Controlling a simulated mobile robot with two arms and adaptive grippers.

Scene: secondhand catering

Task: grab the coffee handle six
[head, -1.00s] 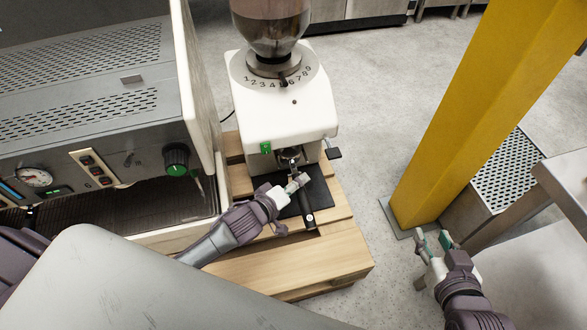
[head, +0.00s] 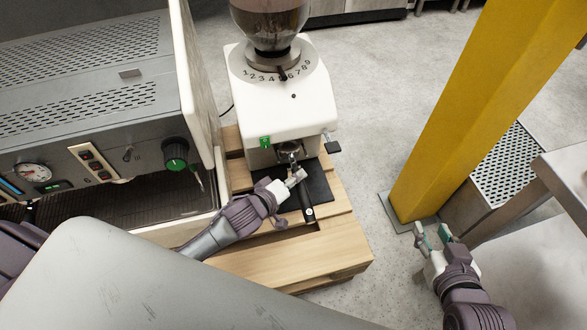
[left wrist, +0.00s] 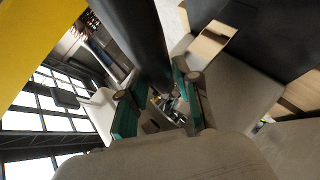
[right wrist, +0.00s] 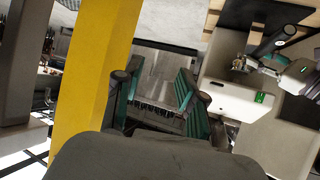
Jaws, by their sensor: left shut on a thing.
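The coffee handle (head: 307,207) is a black-gripped portafilter at the front of the white grinder (head: 290,110). Its metal head is under the grinder's spout, and its black grip points toward me over the black mat (head: 318,187). My left gripper (head: 298,177) is shut on the coffee handle near its metal neck and hides part of it. In the left wrist view the dark grip (left wrist: 140,45) rises beyond the fingers. My right gripper (head: 433,237) is open and empty, low at the right, away from the grinder. Its parted fingers also show in the right wrist view (right wrist: 158,95).
A grey espresso machine (head: 85,110) stands close at the left of the grinder. The wooden slatted stand (head: 320,262) carries the grinder. A yellow pillar (head: 470,100) rises at the right, beside a metal table (head: 565,180). Bare floor lies between stand and pillar.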

